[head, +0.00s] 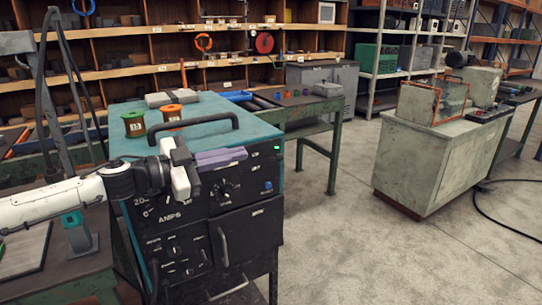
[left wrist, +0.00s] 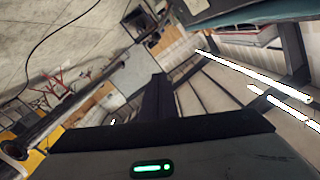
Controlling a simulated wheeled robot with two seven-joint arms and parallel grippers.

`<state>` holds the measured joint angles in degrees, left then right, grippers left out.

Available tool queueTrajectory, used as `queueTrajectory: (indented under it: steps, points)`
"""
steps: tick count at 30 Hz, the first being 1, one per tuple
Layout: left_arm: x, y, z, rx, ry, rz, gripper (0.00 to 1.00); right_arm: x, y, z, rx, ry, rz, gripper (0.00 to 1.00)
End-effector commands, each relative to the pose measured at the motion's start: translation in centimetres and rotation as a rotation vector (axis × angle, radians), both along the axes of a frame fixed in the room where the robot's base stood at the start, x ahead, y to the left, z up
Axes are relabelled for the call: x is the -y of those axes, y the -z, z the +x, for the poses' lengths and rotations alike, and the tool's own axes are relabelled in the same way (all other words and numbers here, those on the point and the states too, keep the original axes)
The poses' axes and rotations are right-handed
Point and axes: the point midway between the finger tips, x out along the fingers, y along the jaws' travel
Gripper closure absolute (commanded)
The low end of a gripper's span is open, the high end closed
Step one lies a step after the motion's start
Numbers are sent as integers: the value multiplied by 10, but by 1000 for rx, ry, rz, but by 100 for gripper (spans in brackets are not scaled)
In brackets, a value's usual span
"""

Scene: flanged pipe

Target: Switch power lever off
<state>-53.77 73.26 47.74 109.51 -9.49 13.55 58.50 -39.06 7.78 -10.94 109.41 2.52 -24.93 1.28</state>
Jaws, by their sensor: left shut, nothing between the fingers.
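The power unit (head: 235,222) is a black-fronted box with a teal top, knobs and an AMPS label. A small green light (head: 277,148) glows at its upper right. A purple bar (head: 220,158) sticks out at the top front edge; I cannot tell whether it is the power lever. My left gripper (head: 184,165) is shut and empty, in front of the panel's upper left, beside the purple bar; contact is unclear. In the left wrist view its dark fingers (left wrist: 160,100) are together. No lever position can be read. My right gripper is not in view.
Two spools, one orange (head: 168,113) and one green-sided (head: 133,123), and a black handle (head: 207,127) stand on the unit's top. A green bench (head: 330,125) stands behind it. A grey cabinet (head: 432,160) is at right. Open concrete floor lies between.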

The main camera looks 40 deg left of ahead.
Motion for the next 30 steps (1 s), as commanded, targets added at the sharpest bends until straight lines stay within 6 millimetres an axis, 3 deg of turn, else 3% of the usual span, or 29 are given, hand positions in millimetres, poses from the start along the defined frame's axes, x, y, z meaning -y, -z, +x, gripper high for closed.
queueTrajectory:
  steps: [14,21,30]
  points:
    - [6,-5,5,6,14,1,100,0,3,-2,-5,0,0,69]
    - [14,-5,27,8,15,5,100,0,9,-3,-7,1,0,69]
    - [19,-5,40,9,13,-3,100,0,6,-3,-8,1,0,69]
